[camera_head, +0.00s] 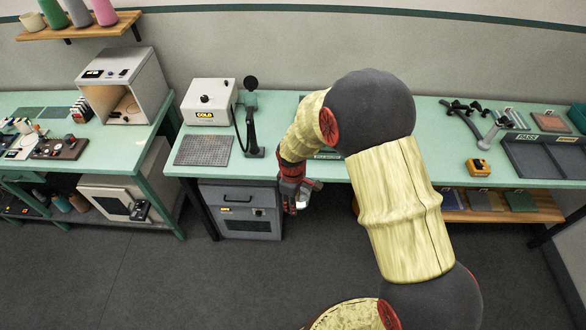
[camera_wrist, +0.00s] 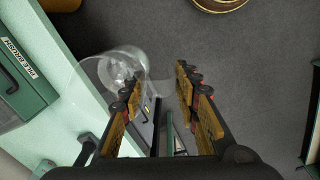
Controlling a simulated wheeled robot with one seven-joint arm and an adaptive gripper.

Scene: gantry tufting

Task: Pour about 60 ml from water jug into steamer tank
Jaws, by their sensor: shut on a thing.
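The water jug (camera_wrist: 120,70) is a clear, see-through vessel in the wrist view, left of centre and partly overlapping the left finger. My gripper (camera_wrist: 160,95) is shut on it, with the fingers well apart and the held part between them. Whether water is in the jug cannot be made out. In the head view my gripper (camera_head: 295,197) hangs low at the front edge of the middle bench, above the floor; a small pale patch of the jug (camera_head: 308,186) shows there. I cannot pick out the steamer tank for certain; my arm hides part of the bench.
A white box with a knob and yellow label (camera_head: 208,101) stands on the middle bench (camera_head: 243,170), near a black-topped stand (camera_head: 251,125). A grey cabinet (camera_head: 240,210) is below. The floor (camera_head: 200,290) is open in front.

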